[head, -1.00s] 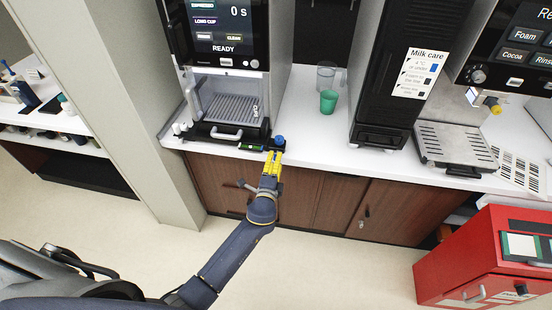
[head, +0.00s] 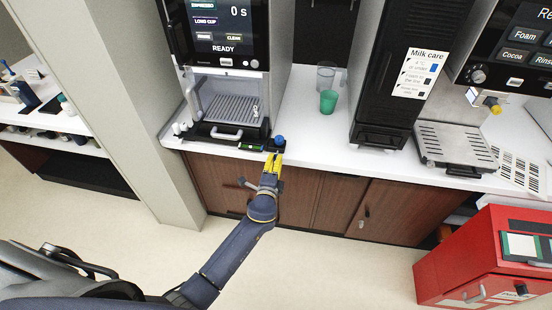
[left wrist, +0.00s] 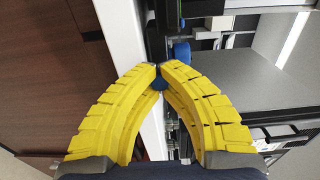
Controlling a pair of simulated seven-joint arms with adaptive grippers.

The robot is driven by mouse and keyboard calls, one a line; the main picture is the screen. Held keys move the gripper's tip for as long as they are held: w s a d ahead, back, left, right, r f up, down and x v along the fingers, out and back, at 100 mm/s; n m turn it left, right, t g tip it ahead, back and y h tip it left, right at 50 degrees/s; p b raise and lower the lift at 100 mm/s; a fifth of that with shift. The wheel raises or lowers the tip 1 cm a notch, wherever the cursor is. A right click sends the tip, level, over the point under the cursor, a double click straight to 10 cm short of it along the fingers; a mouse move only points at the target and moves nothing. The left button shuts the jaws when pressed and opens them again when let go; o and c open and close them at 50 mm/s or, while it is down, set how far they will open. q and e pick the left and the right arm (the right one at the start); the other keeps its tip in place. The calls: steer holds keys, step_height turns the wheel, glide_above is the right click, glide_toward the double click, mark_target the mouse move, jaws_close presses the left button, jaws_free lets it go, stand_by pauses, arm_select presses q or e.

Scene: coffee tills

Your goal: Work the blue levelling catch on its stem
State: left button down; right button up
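A round blue knob (head: 280,141) stands on a small black base at the front edge of the counter, right of the coffee machine's tray. It looks like the levelling catch; its stem is not clear. In the left wrist view a blue cap (left wrist: 181,52) lies just beyond the fingertips, and a second blue part (left wrist: 158,86) shows through the gap between the curved fingers. My left gripper (head: 274,157) has yellow fingers and is just in front of and below the knob. In the left wrist view its tips (left wrist: 158,67) meet or nearly meet, with nothing clearly gripped. My right gripper is out of view.
The coffee machine's drip tray (head: 228,132) with its handle is left of the knob. A green cup (head: 328,101) and a clear jug (head: 326,76) stand farther back. Wooden cupboard doors (head: 315,200) are below the counter. A red cabinet (head: 450,262) stands at lower right.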

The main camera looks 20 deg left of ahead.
arm_select(q)
steer(key=shift+w+a, duration=0.1)
steer(key=shift+w, duration=0.45)
stand_by(0.6)
steer(key=c, duration=1.5)
jaws_free()
